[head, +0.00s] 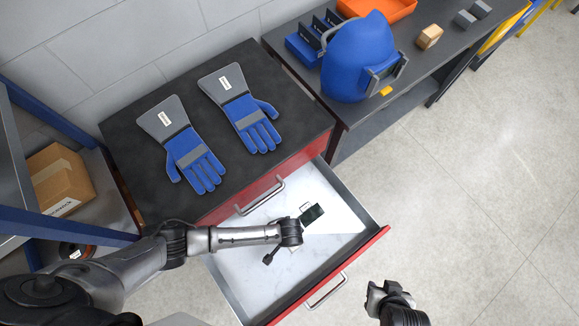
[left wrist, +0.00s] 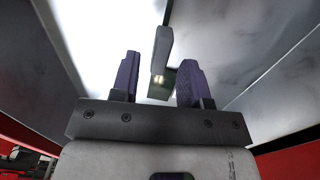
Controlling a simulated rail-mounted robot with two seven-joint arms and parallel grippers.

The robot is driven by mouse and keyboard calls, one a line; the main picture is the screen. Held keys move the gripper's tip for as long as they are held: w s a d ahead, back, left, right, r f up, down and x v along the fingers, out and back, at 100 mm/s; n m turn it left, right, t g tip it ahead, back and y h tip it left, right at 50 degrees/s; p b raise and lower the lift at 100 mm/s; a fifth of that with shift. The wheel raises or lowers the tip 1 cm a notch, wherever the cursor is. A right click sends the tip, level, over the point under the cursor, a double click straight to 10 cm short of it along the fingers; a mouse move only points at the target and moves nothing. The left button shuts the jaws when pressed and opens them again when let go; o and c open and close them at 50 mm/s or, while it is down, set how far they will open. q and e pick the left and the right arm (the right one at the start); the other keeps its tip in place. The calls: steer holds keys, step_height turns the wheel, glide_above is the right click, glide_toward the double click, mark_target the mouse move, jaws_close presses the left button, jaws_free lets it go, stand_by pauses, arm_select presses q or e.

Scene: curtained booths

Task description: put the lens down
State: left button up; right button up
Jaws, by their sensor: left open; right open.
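The lens (head: 313,215) shows in the head view as a small dark rectangular plate in the open drawer (head: 345,262), beside the end of my left arm. In the left wrist view, my left gripper (left wrist: 157,75) is open, its two purple fingers apart and pointing into the drawer. A grey piece and a small shiny dark patch show between and beyond the fingers; I cannot tell whether they are parts of the lens or touch a finger. My right gripper (head: 376,296) is open and empty, outside the drawer over the floor.
Two blue-grey gloves (head: 182,145) (head: 240,108) lie on the black cabinet top above the drawer. A cardboard box (head: 60,180) is on the left shelf. Floor at right is clear.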

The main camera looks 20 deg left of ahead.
arm_select(q)
step_height(320, 180, up, 11)
steer(key=p, duration=0.2)
steer(key=shift+r+p, duration=0.2)
steer(key=shift+p, duration=0.2)
step_height(320, 180, up, 9)
steer(key=s+a+n+t+h, duration=0.2)
steer(key=h, duration=0.1)
steer(key=s+a+r+n+y, duration=0.1)
steer(key=s+a+r, duration=0.1)
steer(key=a, duration=0.5)
steer(key=s+a+r+n+t+y, duration=0.1)
steer(key=s+a+r, duration=0.1)
steer(key=a+r, duration=0.2)
steer(key=a, duration=0.3)
steer(key=shift+a+t+y, duration=0.3)
steer(key=shift+a+y, duration=0.1)
